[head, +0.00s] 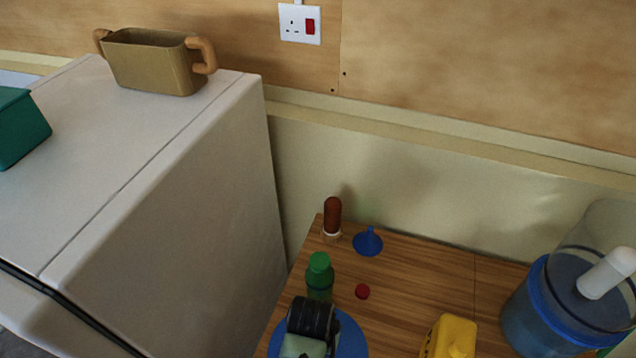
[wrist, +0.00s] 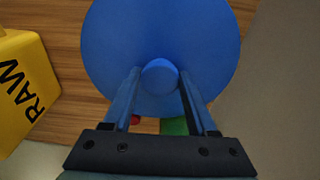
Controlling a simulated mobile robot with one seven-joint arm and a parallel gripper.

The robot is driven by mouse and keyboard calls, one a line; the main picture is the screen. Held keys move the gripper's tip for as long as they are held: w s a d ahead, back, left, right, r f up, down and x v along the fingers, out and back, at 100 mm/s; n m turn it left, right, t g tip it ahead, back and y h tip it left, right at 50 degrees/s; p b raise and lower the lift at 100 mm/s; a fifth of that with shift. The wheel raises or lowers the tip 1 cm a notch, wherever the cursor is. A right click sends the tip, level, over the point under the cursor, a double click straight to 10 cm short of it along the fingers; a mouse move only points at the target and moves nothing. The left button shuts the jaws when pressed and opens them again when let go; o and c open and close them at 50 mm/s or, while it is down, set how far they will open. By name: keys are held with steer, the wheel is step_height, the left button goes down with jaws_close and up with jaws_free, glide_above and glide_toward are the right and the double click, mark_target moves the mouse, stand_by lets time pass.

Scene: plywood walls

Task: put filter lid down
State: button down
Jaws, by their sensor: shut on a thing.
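The filter lid is a round blue disc with a round knob at its middle; it fills the upper middle of the wrist view (wrist: 115,45). My gripper (wrist: 160,80) is shut on the knob, with one finger on each side. In the head view the lid (head: 350,335) shows partly from under my dark wrist at the bottom, over the wooden table (head: 420,285). I cannot tell whether the lid touches the table. The fingertips are hidden in the head view.
A green bottle (head: 319,275) and a small red cap (head: 362,291) are close to the lid. A yellow container (head: 452,337) and a blue-based clear vessel (head: 540,305) stand right. A blue funnel (head: 368,243) and a brown-topped bottle (head: 332,217) are behind. A white appliance (head: 170,180) is left.

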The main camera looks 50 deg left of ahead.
steer(key=shift+f, duration=2.45)
steer(key=shift+f, duration=0.2)
steer(key=shift+c, duration=1)
jaws_free()
steer(key=shift+r, duration=0.15)
steer(key=r, duration=0.8)
steer(key=s+r, duration=0.1)
steer(key=r, duration=0.3)
steer(key=shift+s+d, duration=0.1)
steer(key=shift+d, duration=0.3)
